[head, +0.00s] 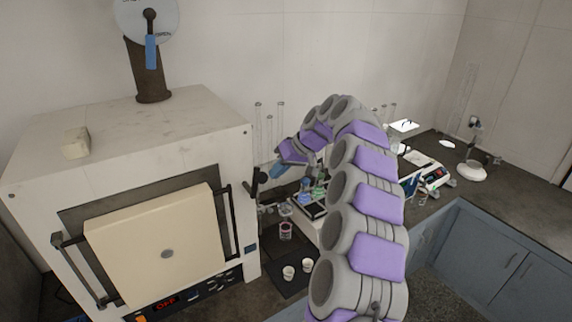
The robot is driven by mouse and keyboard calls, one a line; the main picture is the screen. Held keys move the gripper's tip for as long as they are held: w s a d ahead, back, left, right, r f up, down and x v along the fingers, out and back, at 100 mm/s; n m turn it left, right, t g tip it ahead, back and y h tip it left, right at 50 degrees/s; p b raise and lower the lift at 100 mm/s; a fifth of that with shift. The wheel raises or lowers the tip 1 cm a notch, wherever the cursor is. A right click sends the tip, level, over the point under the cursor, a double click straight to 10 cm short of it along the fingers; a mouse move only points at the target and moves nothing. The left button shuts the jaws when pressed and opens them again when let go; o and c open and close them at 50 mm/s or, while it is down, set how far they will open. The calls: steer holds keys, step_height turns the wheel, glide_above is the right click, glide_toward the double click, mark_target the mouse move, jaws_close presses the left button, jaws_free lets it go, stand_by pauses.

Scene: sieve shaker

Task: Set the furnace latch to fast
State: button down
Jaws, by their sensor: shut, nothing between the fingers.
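The furnace (190,155) is a large off-white box at the left, with its cream door (160,245) shut across the front. A dark latch with a blue handle (278,170) sticks out at the furnace's right front edge, pointing up and right. My gripper (285,158) is at the end of my purple and grey arm, close to the blue handle. It is shut with nothing held. Its fingertips are small and partly hidden, and I cannot tell whether they touch the handle. No latch marking is readable.
A dial with another blue lever (151,50) tops the furnace's flue. A pale block (75,143) lies on the furnace. Blue cabinets (490,265) are at the right.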

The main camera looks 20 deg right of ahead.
mark_target(258, 179)
steer(key=shift+s+a, duration=0.3)
steer(key=shift+a, duration=0.55)
steer(key=a+h+b, duration=0.1)
steer(key=s+a+r+h+b, duration=0.1)
steer(key=h, duration=0.1)
steer(key=shift+r+n+t, duration=0.1)
steer(key=shift+n+t, duration=0.3)
steer(key=shift+s+a+h+b, duration=0.2)
steer(key=shift+a+h+b, duration=0.4)
steer(key=shift+a+h, duration=0.1)
steer(key=shift+s+a+r+n+t+h+b, duration=0.1)
steer(key=shift+s+a+n+t+h+b, duration=0.3)
steer(key=shift+h, duration=0.3)
steer(key=shift+a+h, duration=0.3)
steer(key=shift+h, duration=0.1)
steer(key=s+a+f+n+t+h+b, duration=0.2)
steer(key=s+a+f+t+h+b, duration=0.1)
steer(key=a+f+h+b, duration=0.4)
steer(key=shift+a+f+n+t+h, duration=0.3)
steer(key=shift+a+f+t+h, duration=0.4)
steer(key=shift+a, duration=0.5)
